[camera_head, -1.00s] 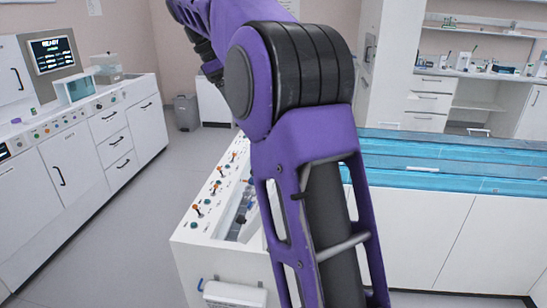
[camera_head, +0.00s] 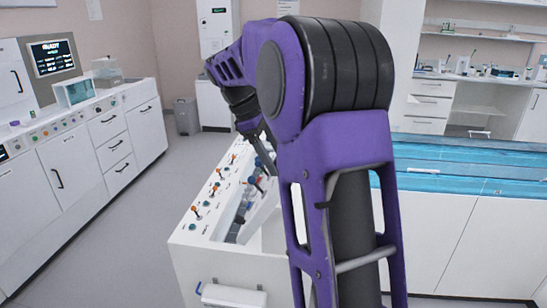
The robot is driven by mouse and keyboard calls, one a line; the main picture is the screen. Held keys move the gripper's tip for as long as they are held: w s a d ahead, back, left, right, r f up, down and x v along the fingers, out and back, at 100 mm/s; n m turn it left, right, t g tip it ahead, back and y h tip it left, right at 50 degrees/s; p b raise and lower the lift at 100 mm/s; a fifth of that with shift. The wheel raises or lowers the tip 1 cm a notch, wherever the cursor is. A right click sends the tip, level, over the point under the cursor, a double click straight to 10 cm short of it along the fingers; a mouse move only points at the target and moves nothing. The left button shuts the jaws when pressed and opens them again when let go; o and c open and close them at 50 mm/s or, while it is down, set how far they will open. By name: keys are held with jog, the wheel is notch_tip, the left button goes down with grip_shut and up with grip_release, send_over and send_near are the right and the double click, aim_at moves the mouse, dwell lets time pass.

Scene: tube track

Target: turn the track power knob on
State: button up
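A white console (camera_head: 190,258) stands in front of me. Its left top edge carries a row of small controls: orange-handled levers, one of them at the near end (camera_head: 196,208), and round teal knobs, one of them close to it (camera_head: 193,227). I cannot tell which is the track power knob; no label is readable. My purple arm reaches over the console. Its far end, where my gripper (camera_head: 263,146) is, points down near the far controls, partly hidden behind my own arm. I cannot see whether its fingers are apart or touching anything.
A blue-topped track (camera_head: 450,173) on white cabinets runs to the right. A white counter (camera_head: 85,180) with a screen (camera_head: 54,56) and its own row of buttons stands at the left. A grey bin (camera_head: 186,116) is at the back. The grey floor between counter and console is clear.

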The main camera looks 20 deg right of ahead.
jog(key=shift+c, duration=0.3)
grip_shut()
jog(key=m+h+b, duration=0.1)
jog(key=b, duration=0.1)
jog(key=m+t+b, duration=0.1)
jog(key=shift+s+a+f+t+h+b, duration=0.1)
jog(key=shift+a+f+t+h+b, duration=0.1)
jog(key=shift+f+t+h+b, duration=0.15)
jog(key=m+t+h+b, duration=0.1)
jog(key=m+h+b, duration=0.1)
jog(key=m+b, duration=0.1)
jog(key=shift+a+m+b, duration=0.15)
jog(key=shift+m+b, duration=0.25)
jog(key=shift+b, duration=0.25)
jog(key=m+h+b, duration=0.1)
jog(key=m+h, duration=0.2)
jog(key=shift+s+a+m+t, duration=0.1)
jog(key=shift+m+t, duration=0.15)
jog(key=shift+m, duration=0.05)
jog(key=shift+a+f+m+g+h, duration=0.1)
jog(key=shift+m+g+h, duration=0.1)
jog(key=shift+m+h, duration=0.8)
jog(key=shift+f+m+g+h, duration=0.15)
jog(key=shift+m+h, duration=0.4)
jog(key=shift+m, duration=0.85)
